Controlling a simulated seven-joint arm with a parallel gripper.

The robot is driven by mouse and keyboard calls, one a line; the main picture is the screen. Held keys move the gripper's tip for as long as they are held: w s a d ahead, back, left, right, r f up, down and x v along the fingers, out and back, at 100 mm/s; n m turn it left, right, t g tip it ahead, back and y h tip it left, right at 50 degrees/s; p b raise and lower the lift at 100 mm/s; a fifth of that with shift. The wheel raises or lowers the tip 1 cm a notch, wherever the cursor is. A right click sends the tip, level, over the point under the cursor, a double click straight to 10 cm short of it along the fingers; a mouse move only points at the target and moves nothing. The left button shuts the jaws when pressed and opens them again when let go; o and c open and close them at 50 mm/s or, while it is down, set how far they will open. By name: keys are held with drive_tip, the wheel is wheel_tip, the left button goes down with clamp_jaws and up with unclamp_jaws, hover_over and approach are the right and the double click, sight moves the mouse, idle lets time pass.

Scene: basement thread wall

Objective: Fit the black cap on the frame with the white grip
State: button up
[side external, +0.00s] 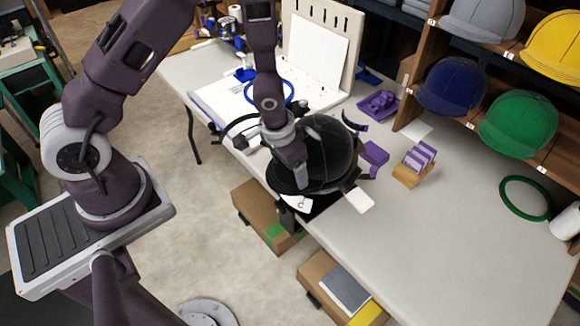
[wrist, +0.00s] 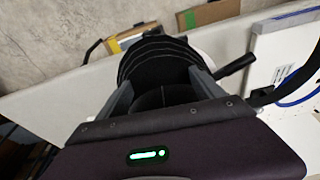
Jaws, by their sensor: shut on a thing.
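The black cap (side external: 332,142) is a dark dome at the table's front edge in the side view, its crown up. My gripper (side external: 300,178) reaches down onto its near side and is shut on it. In the wrist view, black ridged cloth of the cap (wrist: 158,58) shows between my two grey fingers (wrist: 165,88). The cap appears to sit over or against a dark holder (side external: 291,214) at the edge; how far it is over it is hidden. I cannot clearly pick out the frame's white grip; white pieces show beside and below the cap.
A blue hoop (side external: 270,92) lies on the left of the table before a white pegboard (side external: 320,48). Purple pieces (side external: 380,103) and a wooden holder of purple cards (side external: 413,165) stand right of the cap. A green ring (side external: 525,198) lies far right. The front right tabletop is clear.

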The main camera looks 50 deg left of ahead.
drive_tip(key=shift+f, duration=0.25)
drive_tip(key=shift+w+f, duration=0.15)
drive_tip(key=shift+f, duration=0.2)
drive_tip(key=o, duration=1.4)
drive_tip(key=shift+o, duration=0.2)
drive_tip(key=s+a+r+t+y, duration=0.1)
drive_tip(key=s+r, duration=0.2)
drive_tip(key=r, duration=0.9)
drive_tip(key=s+a+r+t, duration=0.1)
drive_tip(key=s+a+r, duration=0.15)
drive_tip(key=r, duration=0.95)
drive_tip(key=s+d+r, duration=0.1)
drive_tip(key=s+r, duration=0.3)
drive_tip(key=s, duration=0.3)
drive_tip(key=s+d+r+t+h, duration=0.1)
drive_tip(key=s+d+r, duration=0.1)
drive_tip(key=s+r, duration=0.2)
drive_tip(key=s, duration=0.3)
drive_tip(key=shift+s+n, duration=0.15)
drive_tip(key=shift+n, duration=0.25)
